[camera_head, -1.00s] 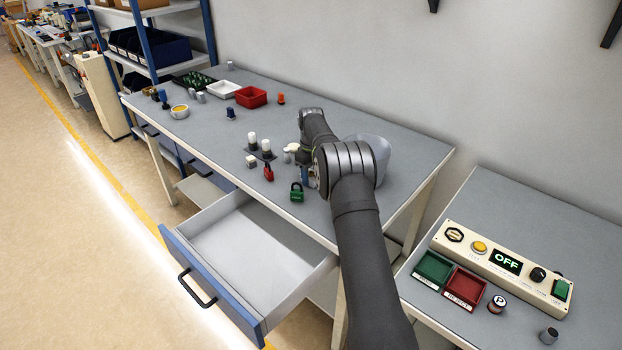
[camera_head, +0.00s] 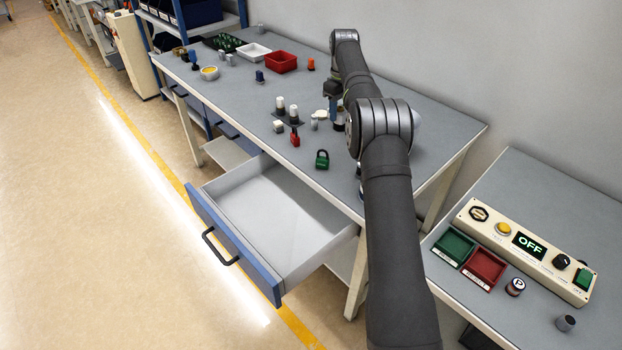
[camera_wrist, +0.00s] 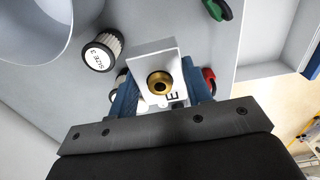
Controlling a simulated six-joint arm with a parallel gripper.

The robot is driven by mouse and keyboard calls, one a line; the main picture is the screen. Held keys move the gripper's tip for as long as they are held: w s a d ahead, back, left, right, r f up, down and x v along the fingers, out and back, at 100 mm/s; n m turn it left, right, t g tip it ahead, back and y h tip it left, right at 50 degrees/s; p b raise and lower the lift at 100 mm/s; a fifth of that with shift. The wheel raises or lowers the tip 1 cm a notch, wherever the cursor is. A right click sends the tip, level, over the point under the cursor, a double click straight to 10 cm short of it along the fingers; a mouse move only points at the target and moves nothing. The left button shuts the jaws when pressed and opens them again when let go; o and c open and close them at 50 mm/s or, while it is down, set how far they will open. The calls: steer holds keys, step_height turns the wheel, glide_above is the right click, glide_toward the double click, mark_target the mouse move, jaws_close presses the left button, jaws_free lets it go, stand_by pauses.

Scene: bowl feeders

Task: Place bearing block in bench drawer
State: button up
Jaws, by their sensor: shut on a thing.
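The bearing block (camera_wrist: 152,54), a white L-shaped piece with a brass bushing, is between the blue fingers of my gripper (camera_wrist: 162,88) in the wrist view. My gripper is shut on it, over the bench top. In the head view my gripper (camera_head: 332,108) is over the right half of the bench, partly hidden by my arm; I cannot clearly pick out the block there. The bench drawer (camera_head: 235,243), with a blue front and black handle, is pulled open and looks empty. It lies in front of and below my gripper.
A green padlock (camera_head: 322,159) and a red padlock (camera_head: 295,137) lie near the bench's front edge above the drawer. White-topped cylinders (camera_head: 280,106) stand left of my gripper. A "SIZE 3" cylinder (camera_wrist: 103,50) and a grey round container (camera_wrist: 62,40) are close by in the wrist view.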

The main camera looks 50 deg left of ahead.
steer(key=r, duration=0.1)
steer(key=s+r, duration=0.1)
steer(key=shift+r, duration=0.35)
steer(key=shift+s+r, duration=0.2)
steer(key=shift+s, duration=0.45)
steer(key=s+d+r, duration=0.1)
steer(key=s+d, duration=0.3)
steer(key=s, duration=0.7)
glide_above(309, 241)
steer(key=f, duration=0.2)
step_height(309, 241, down, 30)
steer(key=shift+d+f, duration=0.1)
steer(key=shift+f, duration=0.15)
steer(key=shift+f, duration=0.15)
steer(key=o, duration=1.1)
